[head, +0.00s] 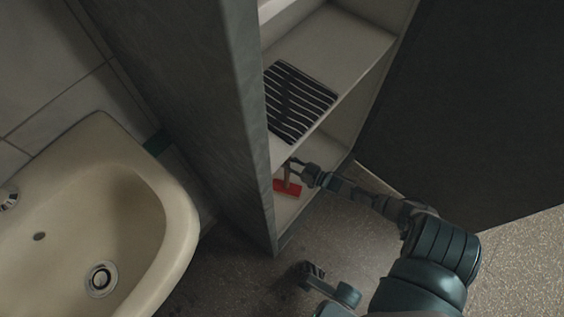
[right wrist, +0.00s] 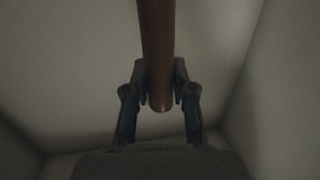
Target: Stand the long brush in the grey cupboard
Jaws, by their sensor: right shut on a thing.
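The long brush shows its red head (head: 287,187) in the lower compartment of the grey cupboard (head: 238,120) in the head view. Its brown handle (right wrist: 158,45) runs between the fingers of my right gripper (right wrist: 160,100) in the right wrist view. My right gripper (head: 296,167) is shut on the handle, inside the cupboard below the shelf. The brush looks about upright with its head down; I cannot tell whether the head touches the cupboard floor. My left gripper (head: 312,272) is low at the bottom, outside the cupboard; its fingers are too unclear to read.
The dark cupboard door (head: 460,110) stands open on the right. A striped item (head: 298,100) lies on the shelf (head: 345,50) above my right gripper. A cream washbasin (head: 150,190) is on the left. Speckled floor (head: 510,255) is clear at the lower right.

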